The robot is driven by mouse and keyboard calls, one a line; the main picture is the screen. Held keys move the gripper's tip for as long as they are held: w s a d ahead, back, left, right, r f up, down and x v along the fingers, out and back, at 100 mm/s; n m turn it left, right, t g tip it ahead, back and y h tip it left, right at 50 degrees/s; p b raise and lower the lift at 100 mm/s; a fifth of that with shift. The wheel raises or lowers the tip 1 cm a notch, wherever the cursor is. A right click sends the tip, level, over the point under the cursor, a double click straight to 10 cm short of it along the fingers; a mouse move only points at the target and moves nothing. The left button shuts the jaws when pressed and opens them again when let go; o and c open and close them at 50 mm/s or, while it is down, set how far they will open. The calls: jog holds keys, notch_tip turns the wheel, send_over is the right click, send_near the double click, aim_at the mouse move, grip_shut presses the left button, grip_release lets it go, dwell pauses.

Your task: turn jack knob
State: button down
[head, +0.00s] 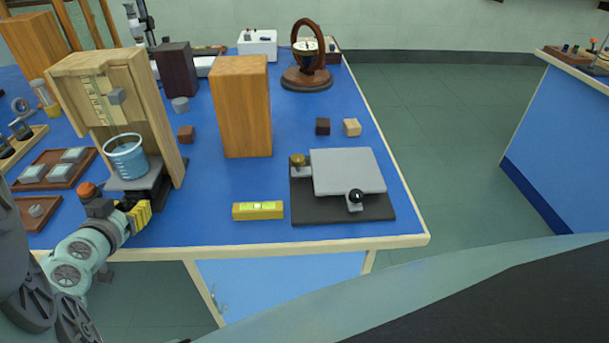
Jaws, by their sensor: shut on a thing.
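The jack (160,190) stands at the left front of the blue bench, with a grey top plate and a dark lower part. A blue, water-filled beaker (126,160) stands on its top plate, inside the open front of a wooden frame (160,125) with a scale. My gripper (140,212), with yellow fingertips, is at the jack's front, low down near the bench edge. It is shut on the jack knob, which the fingers hide.
A yellow spirit level (258,211) lies right of my gripper. A tall wooden block (241,110) stands behind. Trays (58,183) lie left. Bare bench separates jack and level.

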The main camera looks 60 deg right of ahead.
jog(key=b, duration=0.1)
jog(key=n+b, duration=0.1)
jog(key=b, duration=0.1)
jog(key=shift+w+a+f+g+b, duration=0.1)
jog(key=shift+a+f+g+b, duration=0.05)
jog(key=shift+f+g+b, duration=0.2)
jog(key=shift+r+n+g+h, duration=0.2)
jog(key=shift+n+g+h, duration=0.4)
jog(key=shift+n, duration=0.3)
jog(key=c, duration=0.6)
grip_release()
jog(key=shift+r+t, duration=0.1)
jog(key=shift+t, duration=0.15)
jog(key=shift+o, duration=0.2)
jog(key=v, duration=1.2)
